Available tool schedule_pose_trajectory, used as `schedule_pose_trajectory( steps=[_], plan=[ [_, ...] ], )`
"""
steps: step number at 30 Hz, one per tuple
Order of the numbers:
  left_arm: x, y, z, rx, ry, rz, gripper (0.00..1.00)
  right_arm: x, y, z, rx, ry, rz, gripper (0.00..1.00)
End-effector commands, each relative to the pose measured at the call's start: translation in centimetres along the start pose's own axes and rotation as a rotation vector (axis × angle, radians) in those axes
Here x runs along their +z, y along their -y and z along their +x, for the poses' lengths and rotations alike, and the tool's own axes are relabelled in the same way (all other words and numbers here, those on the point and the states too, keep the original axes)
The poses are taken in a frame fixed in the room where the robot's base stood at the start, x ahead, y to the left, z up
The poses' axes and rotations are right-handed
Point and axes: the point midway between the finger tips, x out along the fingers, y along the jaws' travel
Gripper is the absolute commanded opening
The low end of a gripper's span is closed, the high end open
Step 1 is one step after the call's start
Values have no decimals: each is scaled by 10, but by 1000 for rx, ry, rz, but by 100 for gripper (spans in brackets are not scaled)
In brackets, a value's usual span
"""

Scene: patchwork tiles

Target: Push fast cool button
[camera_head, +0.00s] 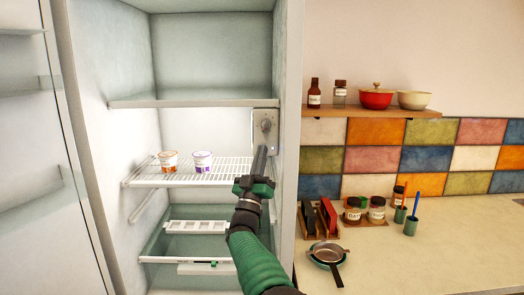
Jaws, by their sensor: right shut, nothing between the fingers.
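A small light-grey control panel (257,143) with a round knob (266,125) is fixed inside the open fridge (205,60), at its right wall above the wire shelf. The fast cool button is too small to make out on the panel or is hidden by the fingers. My right gripper (261,151) is shut and empty. It points up, with its fingertips in front of the lower part of the panel. I cannot tell whether they touch it. My left gripper is not in view.
Two small tubs, one orange-labelled (168,161) and one purple-labelled (202,161), stand on the wire shelf (225,177). The fridge door (35,150) stands open at left. A counter (400,262) with jars and a pan (328,254) is at right, below a wooden shelf (372,112).

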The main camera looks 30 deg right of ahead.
Motion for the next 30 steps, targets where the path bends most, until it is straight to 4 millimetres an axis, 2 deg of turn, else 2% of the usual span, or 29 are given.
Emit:
schedule_pose_trajectory(
  steps=[7,16,30],
  plan=[
    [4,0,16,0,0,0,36,-3,-5,-10,0,0,0,0],
    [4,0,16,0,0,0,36,-6,-6,-10,0,0,0,0],
    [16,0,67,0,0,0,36,-30,-32,-49,-1,-1,2,0]
  ],
)
